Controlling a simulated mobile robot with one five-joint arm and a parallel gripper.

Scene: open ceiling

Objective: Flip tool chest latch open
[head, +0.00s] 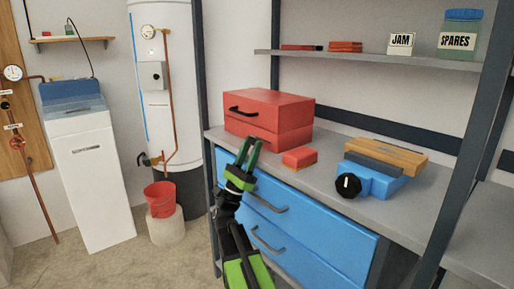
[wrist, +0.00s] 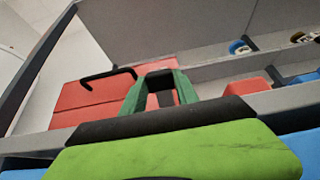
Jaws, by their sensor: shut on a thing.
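The red tool chest (head: 268,112) stands on the grey workbench top with its lid down on the lower part. A black bar handle (head: 249,112) is on its upper front; it also shows in the wrist view (wrist: 108,77). My gripper (head: 249,145) reaches up to the lower front of the chest with its green fingers. In the wrist view the fingertips (wrist: 160,80) close on a small dark piece at the chest's front, which looks like the latch (wrist: 160,76). The fingers mostly hide the latch, so its exact position is unclear.
A small red box (head: 299,158) sits right of the chest. A blue vise-like tool (head: 374,180) with a black knob and a wooden board (head: 388,153) lie further right. Blue drawers (head: 290,222) with handles are below the bench edge. A shelf (head: 375,62) hangs above.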

